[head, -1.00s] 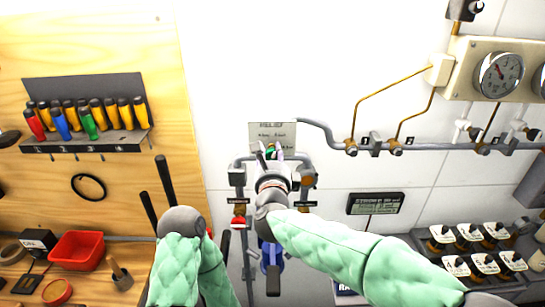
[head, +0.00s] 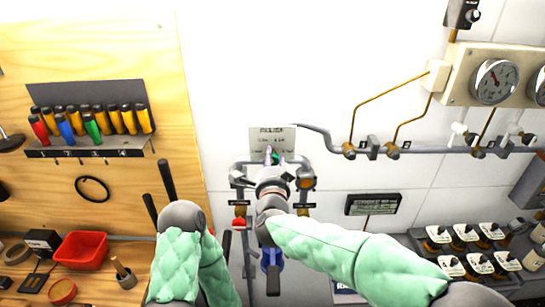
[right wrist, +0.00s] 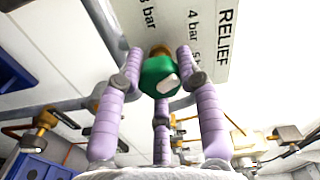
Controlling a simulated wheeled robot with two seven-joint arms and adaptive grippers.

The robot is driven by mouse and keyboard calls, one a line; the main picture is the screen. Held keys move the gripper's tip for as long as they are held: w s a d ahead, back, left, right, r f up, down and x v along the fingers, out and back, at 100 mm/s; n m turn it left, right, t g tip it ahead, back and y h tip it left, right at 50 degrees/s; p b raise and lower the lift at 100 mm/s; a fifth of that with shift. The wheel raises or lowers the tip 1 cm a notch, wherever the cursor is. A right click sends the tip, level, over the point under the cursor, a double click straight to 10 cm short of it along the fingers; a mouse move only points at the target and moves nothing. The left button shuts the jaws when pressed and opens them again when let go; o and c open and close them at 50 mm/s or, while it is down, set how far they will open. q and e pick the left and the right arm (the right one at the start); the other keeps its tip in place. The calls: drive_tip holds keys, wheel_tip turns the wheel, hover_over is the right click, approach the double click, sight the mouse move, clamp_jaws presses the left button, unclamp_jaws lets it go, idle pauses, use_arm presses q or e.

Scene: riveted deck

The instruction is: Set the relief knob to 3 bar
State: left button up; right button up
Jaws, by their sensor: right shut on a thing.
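The relief knob (right wrist: 160,76) is green and faceted with a white mark on its face. In the head view the knob (head: 275,156) shows small, just below the relief plate (head: 272,136). My right gripper (right wrist: 162,88) has its purple fingers closed around the knob. The plate in the right wrist view (right wrist: 200,30) reads RELIEF, with 3 bar on the left, 4 bar beside it and part of a further label. I cannot tell which label the white mark faces.
Grey pipes (head: 320,135) with brass fittings flank the knob. A red-handled valve (head: 239,222) and a blue handle (head: 271,257) sit below. Gauges (head: 494,81) are at upper right. A screwdriver rack (head: 90,152) and a red bin (head: 80,250) are at left.

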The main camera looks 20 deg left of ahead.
drive_tip(key=n+p, duration=0.3)
drive_tip(key=n, duration=0.3)
drive_tip(key=shift+n, duration=0.3)
drive_tip(key=n+p, duration=0.2)
drive_tip(key=n, duration=0.1)
drive_tip(key=shift+n, duration=0.4)
drive_tip(key=shift+f+n+p, duration=0.1)
drive_tip(key=shift+n+p, duration=0.35)
drive_tip(key=shift+n, duration=0.25)
drive_tip(key=shift+f, duration=0.1)
drive_tip(key=o, duration=1.2)
drive_tip(key=shift+c, duration=0.2)
drive_tip(key=v, duration=1.2)
